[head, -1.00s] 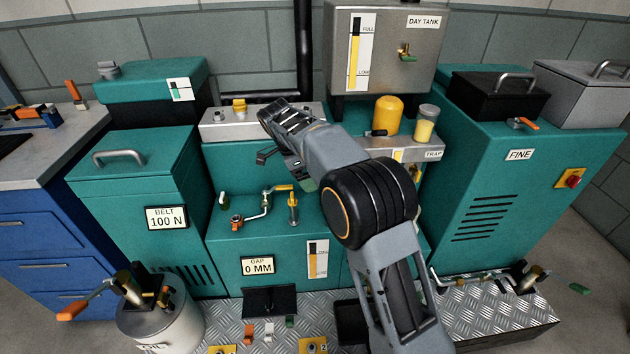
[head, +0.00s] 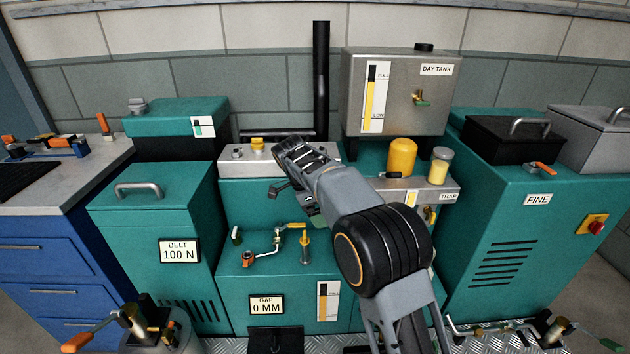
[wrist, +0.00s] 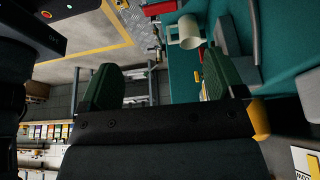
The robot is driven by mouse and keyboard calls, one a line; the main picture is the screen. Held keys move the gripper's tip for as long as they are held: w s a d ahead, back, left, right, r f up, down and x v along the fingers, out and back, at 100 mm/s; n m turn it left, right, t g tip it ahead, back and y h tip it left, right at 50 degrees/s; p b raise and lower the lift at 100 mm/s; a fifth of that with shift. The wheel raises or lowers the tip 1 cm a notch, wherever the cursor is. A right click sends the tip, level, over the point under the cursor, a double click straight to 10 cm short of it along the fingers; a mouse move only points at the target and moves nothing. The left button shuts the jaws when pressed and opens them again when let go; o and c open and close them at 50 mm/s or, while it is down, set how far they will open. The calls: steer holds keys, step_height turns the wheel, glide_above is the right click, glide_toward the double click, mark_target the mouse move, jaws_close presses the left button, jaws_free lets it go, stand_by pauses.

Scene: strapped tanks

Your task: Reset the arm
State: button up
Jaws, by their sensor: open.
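My gripper (head: 280,190) is at the end of my raised arm, in front of the teal machine (head: 275,275) in the middle of the head view. In the wrist view my gripper (wrist: 165,85) shows two green-padded fingers standing well apart, with nothing between them. It is open and empty. In the head view the arm's wrist links hide part of the gripper and of the machine's top.
A grey day tank (head: 395,95) hangs behind the arm. A yellow dome (head: 402,157) and a jar (head: 438,167) stand close to its right. Teal cabinets (head: 150,235) flank it. In the wrist view a pale mug-like thing (wrist: 188,32) lies beyond the fingers.

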step_height(320, 180, down, 4)
steer(key=s+n, duration=0.1)
steer(key=n, duration=0.7)
steer(key=s+d+r+n+y+p, duration=0.2)
steer(key=s+r+n+p, duration=0.2)
steer(key=s+n+p, duration=0.15)
steer(key=s+d+r+n+t+y+p, duration=0.1)
steer(key=s+d+r+n+p, duration=0.1)
steer(key=s+d+r+p, duration=0.3)
steer(key=s+d+r+n+t+y+p, duration=0.1)
steer(key=s+d+r+p, duration=0.4)
steer(key=s+r+p, duration=0.8)
step_height(320, 180, up, 4)
steer(key=shift+s+d+f+n+t+y, duration=0.2)
steer(key=shift+s+f+n+t+y, duration=0.1)
steer(key=shift+s+n+t, duration=0.6)
steer(key=shift+w, duration=0.1)
